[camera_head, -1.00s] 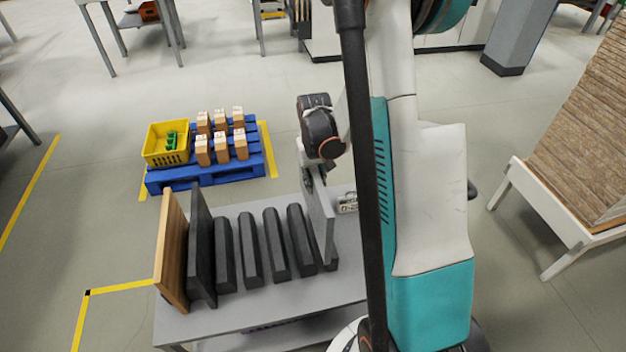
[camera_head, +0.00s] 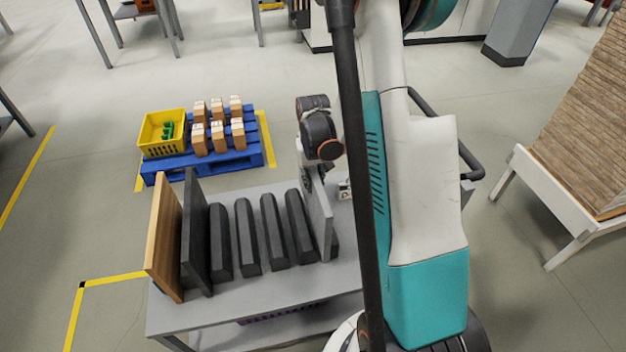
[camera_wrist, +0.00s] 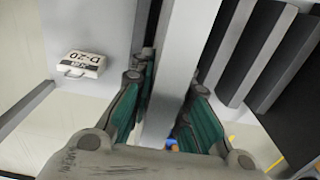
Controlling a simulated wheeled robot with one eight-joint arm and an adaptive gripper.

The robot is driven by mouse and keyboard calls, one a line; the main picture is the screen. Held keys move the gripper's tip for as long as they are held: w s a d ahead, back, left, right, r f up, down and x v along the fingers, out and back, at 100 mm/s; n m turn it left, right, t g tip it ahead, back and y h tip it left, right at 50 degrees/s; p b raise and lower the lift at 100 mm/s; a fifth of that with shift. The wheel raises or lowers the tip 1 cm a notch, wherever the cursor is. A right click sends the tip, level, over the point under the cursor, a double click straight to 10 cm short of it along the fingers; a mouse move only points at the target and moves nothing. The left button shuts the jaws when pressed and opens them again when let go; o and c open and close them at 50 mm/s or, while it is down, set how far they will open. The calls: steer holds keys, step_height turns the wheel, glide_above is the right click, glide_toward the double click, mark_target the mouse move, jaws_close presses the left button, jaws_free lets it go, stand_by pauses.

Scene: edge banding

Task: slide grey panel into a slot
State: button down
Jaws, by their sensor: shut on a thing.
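The grey panel (camera_head: 320,212) stands upright at the right end of the row of black dividers (camera_head: 272,232) on the grey table. It is beside the fourth divider, and a bit of dark divider shows to its right. My gripper (camera_head: 313,182) is shut on the panel's far upper part. In the wrist view the panel (camera_wrist: 176,70) runs between the teal finger pads (camera_wrist: 165,108), with dark and grey strips to its right. The panel's lower edge is partly hidden, so I cannot tell whether it is inside a slot.
A wooden panel (camera_head: 164,240) and a dark panel (camera_head: 194,235) stand at the row's left end. A white box labelled D-20 (camera_wrist: 82,65) lies on the table (camera_head: 180,318). Behind are a blue pallet (camera_head: 205,163), yellow crate (camera_head: 162,133) and several small boxes.

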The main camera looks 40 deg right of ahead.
steer(key=shift+f, duration=0.15)
steer(key=c, duration=1.4)
jaws_free()
steer(key=shift+c, duration=0.2)
